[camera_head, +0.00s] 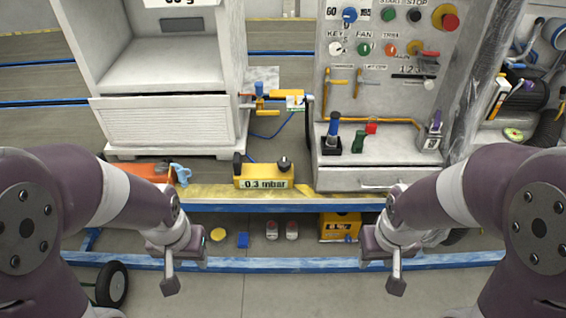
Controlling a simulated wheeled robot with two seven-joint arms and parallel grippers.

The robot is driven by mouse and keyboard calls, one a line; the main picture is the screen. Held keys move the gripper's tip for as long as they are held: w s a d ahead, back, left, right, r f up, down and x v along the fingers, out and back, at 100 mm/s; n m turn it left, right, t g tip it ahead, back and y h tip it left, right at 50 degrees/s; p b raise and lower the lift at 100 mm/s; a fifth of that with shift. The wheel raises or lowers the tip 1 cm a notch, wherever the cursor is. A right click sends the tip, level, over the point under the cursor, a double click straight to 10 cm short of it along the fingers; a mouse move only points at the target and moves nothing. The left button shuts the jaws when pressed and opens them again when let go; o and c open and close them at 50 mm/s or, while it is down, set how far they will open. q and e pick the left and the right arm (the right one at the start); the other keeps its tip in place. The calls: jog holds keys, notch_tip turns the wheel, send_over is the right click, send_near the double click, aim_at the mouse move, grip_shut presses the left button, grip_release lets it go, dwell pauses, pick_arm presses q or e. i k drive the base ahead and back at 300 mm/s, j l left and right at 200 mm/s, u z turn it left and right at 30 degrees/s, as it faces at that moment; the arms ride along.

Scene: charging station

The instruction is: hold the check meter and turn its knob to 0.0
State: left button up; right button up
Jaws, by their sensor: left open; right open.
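The check meter (262,171) is a yellow box on the yellow-topped bench in the middle. Its front label reads "0.3 mbar". A dark knob (284,164) stands on its top right, and a smaller dark fitting is on its top left. My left gripper (171,286) hangs in front of the bench, left of and nearer than the meter, open and empty. My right gripper (396,286) hangs in front of the bench to the right of the meter, open and empty. Neither gripper touches the meter.
An orange case (148,172) with a light blue clamp (181,173) lies at the bench's left. A grey control panel (380,80) with a drawer stands behind right. A white cabinet (160,125) stands behind left. Small items and a yellow box (341,222) sit below the blue bench edge (330,207).

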aim_at(284, 164)
jog(key=i+j, duration=0.15)
jog(key=i, duration=0.3)
jog(key=i+j, duration=0.15)
jog(key=i, duration=0.3)
jog(key=i+j, duration=0.15)
jog(key=i, duration=0.25)
